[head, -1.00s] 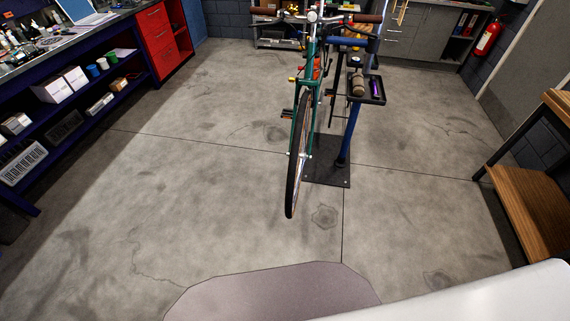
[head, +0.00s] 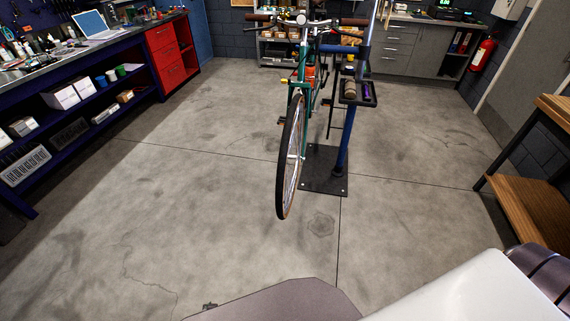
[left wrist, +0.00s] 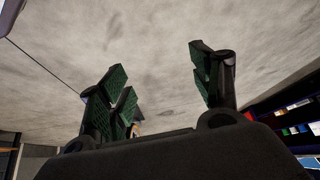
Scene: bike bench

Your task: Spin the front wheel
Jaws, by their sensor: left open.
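The front wheel (head: 290,157) of the green bike (head: 305,75) faces me in the middle of the head view, black-tyred and seen at a narrow angle. Its lower edge hangs in front of the stand's base plate. My left gripper (head: 209,306) shows only as a small dark tip at the bottom edge of the head view, well short of the wheel. In the left wrist view my left gripper (left wrist: 160,68) is open, its green-padded fingers wide apart with nothing between them. My right gripper is out of view.
The blue repair stand (head: 343,150) with a small tool tray (head: 357,97) stands right of the wheel. A dark blue workbench (head: 85,115) is at left, a red drawer cabinet (head: 166,55) behind it. A wooden shelf unit (head: 525,195) is at right. The floor before the wheel is clear.

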